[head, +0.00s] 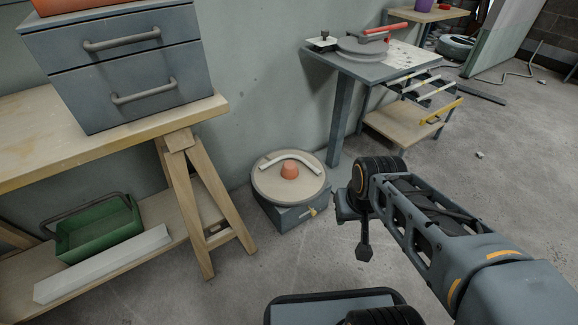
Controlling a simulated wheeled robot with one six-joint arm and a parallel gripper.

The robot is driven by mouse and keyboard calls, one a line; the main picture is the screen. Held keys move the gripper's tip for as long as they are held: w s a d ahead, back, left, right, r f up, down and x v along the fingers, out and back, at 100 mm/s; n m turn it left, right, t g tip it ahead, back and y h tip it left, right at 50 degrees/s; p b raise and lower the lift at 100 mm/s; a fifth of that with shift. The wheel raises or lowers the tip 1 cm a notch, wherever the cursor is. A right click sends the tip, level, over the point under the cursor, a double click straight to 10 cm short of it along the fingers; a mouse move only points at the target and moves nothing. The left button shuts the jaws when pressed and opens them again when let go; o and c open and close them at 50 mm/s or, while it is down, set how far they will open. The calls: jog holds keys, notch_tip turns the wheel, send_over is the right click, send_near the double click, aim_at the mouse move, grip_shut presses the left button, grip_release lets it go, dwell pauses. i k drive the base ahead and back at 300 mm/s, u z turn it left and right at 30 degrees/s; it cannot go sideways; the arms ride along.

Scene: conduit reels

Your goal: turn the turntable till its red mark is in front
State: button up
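A round beige disc on a grey box, which looks like the turntable (268,187), stands on the floor left of the middle. An orange cone (290,172) sits at its centre, and a white curved piece (284,158) lies on top behind the cone. A small yellow part (312,212) sticks out at the base's front right. I cannot make out a red mark on the disc. My gripper (363,252) hangs to the right of the turntable, apart from it in the picture. Its fingers are dark and small, so their opening cannot be told.
A wooden trestle bench (120,135) with a grey drawer unit (130,65) stands left; a green tray (95,228) is on its lower shelf. A grey table (385,72) behind carries a round grey device with a red bar (388,28). The floor before the turntable is clear.

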aim_at(288, 182)
jog(key=z, duration=0.3)
jog(key=i, duration=1.15)
jog(key=u, duration=0.55)
